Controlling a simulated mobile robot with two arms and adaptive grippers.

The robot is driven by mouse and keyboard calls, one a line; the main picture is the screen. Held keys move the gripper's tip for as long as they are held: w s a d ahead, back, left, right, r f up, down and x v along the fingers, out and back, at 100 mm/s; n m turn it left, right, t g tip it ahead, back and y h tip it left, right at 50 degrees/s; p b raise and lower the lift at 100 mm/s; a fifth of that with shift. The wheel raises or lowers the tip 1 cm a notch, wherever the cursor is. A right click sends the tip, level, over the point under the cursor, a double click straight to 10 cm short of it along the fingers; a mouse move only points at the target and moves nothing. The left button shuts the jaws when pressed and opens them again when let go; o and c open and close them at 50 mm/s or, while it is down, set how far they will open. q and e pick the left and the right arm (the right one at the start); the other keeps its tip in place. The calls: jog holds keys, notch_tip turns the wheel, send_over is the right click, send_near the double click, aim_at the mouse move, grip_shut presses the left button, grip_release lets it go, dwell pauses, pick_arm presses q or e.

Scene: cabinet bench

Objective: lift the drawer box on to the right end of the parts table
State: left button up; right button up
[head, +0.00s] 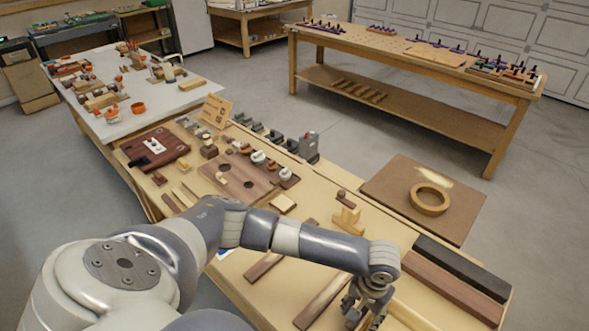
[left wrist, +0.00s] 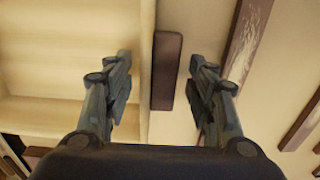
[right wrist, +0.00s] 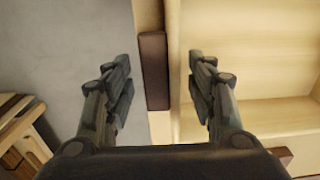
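The drawer box shows as a pale, open wooden box in the left wrist view (left wrist: 70,60) and in the right wrist view (right wrist: 250,50). A dark handle block is on its wall in each: one in the left wrist view (left wrist: 166,70) and one in the right wrist view (right wrist: 153,70). My left gripper (left wrist: 160,75) is open with its fingers either side of one handle, gaps visible. My right gripper (right wrist: 158,75) is open around the other handle, gaps visible. In the head view my left gripper (head: 362,312) is above the near right of the parts table (head: 300,238).
Dark planks (head: 455,280) lie along the table's right end. A brown board with a wooden ring (head: 430,199) lies beyond the table. Small parts and a holed board (head: 240,178) crowd its left half. Grey floor (right wrist: 60,50) shows beside my right gripper.

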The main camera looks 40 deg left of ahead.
pick_arm(q)
jog(key=o, duration=0.6)
jog(key=shift+f, duration=0.1)
pick_arm(e)
jog(key=shift+o, duration=0.4)
jog(key=shift+f, duration=0.1)
jog(key=o, duration=0.5)
